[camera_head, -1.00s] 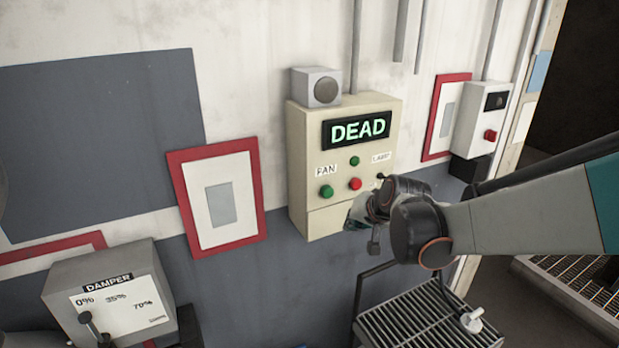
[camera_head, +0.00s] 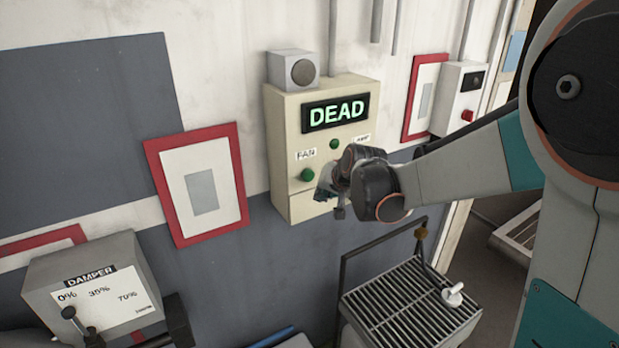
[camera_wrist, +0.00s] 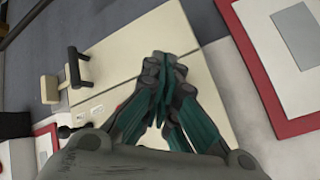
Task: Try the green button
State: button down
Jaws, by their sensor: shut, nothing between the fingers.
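A cream control box (camera_head: 286,140) on the wall has a screen (camera_head: 336,112) reading DEAD. A larger green button (camera_head: 307,174) sits under the FAN label. A smaller green button or lamp (camera_head: 334,144) sits below the screen. My gripper (camera_head: 325,191) is shut and empty, just right of and below the larger green button in the head view; I see no contact. It hides the red button and part of the right label. In the wrist view my shut fingers (camera_wrist: 160,70) are in front of the cream box (camera_wrist: 205,85); no green button can be made out there.
A grey speaker (camera_head: 293,69) sits on the box. A damper box (camera_head: 95,285) with a lever is lower left. A red-framed sheet (camera_head: 201,190) hangs beside the control box. A slatted cart (camera_head: 410,300) stands below my arm. A smaller box with a red button (camera_head: 459,98) is at right.

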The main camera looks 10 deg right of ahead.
jog(key=shift+w+a+b, duration=0.15)
jog(key=shift+w+a, duration=0.15)
jog(key=shift+w, duration=0.5)
jog(key=shift+w+a+b, duration=0.15)
jog(key=shift+w+a, duration=0.1)
jog(key=shift+w, duration=0.55)
jog(key=shift+w, duration=0.1)
jog(key=shift+w+a, duration=0.15)
jog(key=shift+w, duration=0.15)
jog(key=shift+w+a+b, duration=0.1)
jog(key=shift+w+b, duration=0.25)
jog(key=shift+w, duration=0.05)
dwell(0.9)
dwell(0.4)
jog(key=shift+s+d, duration=0.3)
jog(key=shift+s, duration=0.5)
jog(key=s, duration=0.1)
jog(key=s+d, duration=0.1)
jog(key=s, duration=0.3)
jog(key=shift+d, duration=0.25)
